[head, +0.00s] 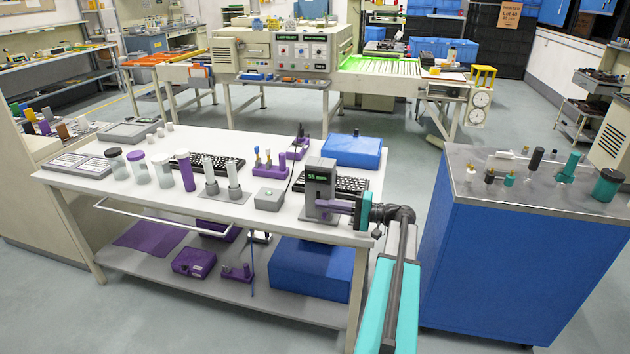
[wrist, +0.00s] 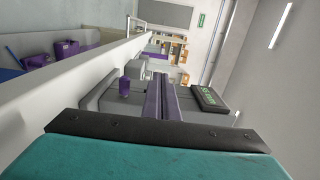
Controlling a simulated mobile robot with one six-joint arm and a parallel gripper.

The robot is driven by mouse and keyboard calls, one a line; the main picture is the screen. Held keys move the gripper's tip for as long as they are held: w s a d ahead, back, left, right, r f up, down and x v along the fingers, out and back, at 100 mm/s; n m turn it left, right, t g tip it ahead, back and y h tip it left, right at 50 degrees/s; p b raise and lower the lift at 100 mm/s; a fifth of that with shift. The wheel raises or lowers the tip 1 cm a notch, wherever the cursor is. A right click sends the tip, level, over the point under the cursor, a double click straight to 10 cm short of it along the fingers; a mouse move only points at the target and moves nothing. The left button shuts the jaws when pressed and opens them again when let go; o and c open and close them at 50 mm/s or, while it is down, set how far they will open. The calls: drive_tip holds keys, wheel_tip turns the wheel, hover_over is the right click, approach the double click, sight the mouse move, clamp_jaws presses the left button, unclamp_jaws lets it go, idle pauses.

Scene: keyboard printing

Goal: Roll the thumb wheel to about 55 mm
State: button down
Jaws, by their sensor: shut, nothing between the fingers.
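A grey measuring device (head: 321,178) stands at the right front of the white table, with a dark display (head: 318,177) whose green digits look like 55. In the wrist view the display (wrist: 208,97) is at the right, its digits too small to read surely. My gripper (head: 330,206) is shut and empty, its purple fingers pointing left at the lower front of the device. In the wrist view the fingers (wrist: 160,82) lie side by side against the grey body. A small purple cylinder (wrist: 125,86) beside them may be the thumb wheel; I cannot tell whether they touch it.
On the table (head: 150,190) stand several lidded jars, a grey box (head: 269,199), black keyboards (head: 209,162) and a blue box (head: 352,150). A blue cabinet (head: 510,260) with small parts on top stands to the right.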

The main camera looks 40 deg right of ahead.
drive_tip(key=shift+b+v, duration=0.3)
drive_tip(key=shift+v, duration=2.7)
